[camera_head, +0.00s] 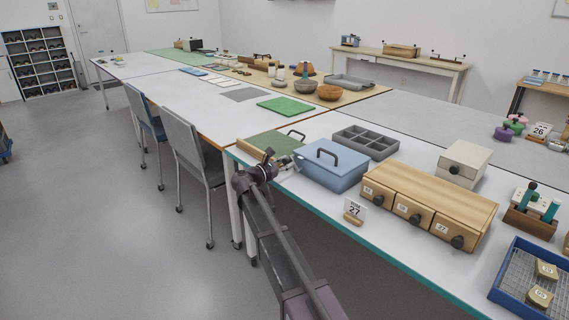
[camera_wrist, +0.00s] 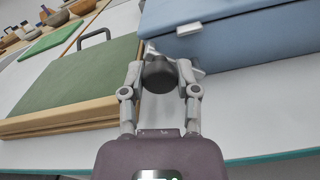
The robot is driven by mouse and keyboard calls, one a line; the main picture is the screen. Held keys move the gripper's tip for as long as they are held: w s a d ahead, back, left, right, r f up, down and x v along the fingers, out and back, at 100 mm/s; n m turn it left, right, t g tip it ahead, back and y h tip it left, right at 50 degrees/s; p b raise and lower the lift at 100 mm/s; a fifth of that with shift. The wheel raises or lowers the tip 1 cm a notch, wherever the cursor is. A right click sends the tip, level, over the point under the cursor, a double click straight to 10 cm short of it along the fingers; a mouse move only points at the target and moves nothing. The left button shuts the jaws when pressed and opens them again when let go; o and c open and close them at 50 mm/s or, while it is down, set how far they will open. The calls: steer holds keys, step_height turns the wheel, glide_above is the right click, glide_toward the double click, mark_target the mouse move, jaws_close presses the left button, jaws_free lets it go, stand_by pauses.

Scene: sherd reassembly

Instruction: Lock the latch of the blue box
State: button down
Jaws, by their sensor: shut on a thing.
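The blue box (camera_head: 330,175) stands near the table's left edge with its lid down and a dark handle on top. In the wrist view the blue box (camera_wrist: 260,40) fills the upper right. A dark round knob (camera_wrist: 159,78) sits at its near left corner, between my fingers. My gripper (camera_wrist: 160,70) is shut on this knob. In the head view my gripper (camera_head: 283,163) is at the left side of the blue box. A small pale piece (camera_wrist: 189,29) shows on the box above the knob. The fingers hide part of the latch, and I cannot tell its position.
A green-lidded wooden box (camera_wrist: 75,80) with a dark handle stands close to the left of my gripper. A grey compartment tray (camera_head: 366,142) lies behind the blue box.

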steer(key=m, duration=0.3)
steer(key=s+d+r+m+p, duration=0.1)
steer(key=shift+s+m, duration=0.1)
steer(key=shift+m, duration=0.2)
steer(key=shift+s+d+r+m, duration=0.1)
steer(key=shift+s+d+m, duration=0.15)
steer(key=shift+m, duration=0.6)
steer(key=shift+s+d+r+m, duration=0.1)
steer(key=shift+s+d+m, duration=0.1)
steer(key=shift+m, duration=0.6)
steer(key=shift+s+d+r+m, duration=0.15)
steer(key=shift+s+m, duration=0.1)
steer(key=shift+m, duration=0.6)
steer(key=shift+f, duration=0.1)
steer(key=c, duration=0.6)
jaws_free()
steer(key=shift+a, duration=0.15)
steer(key=v, duration=1.1)
steer(key=shift+s+a, duration=0.25)
steer(key=shift+s, duration=0.1)
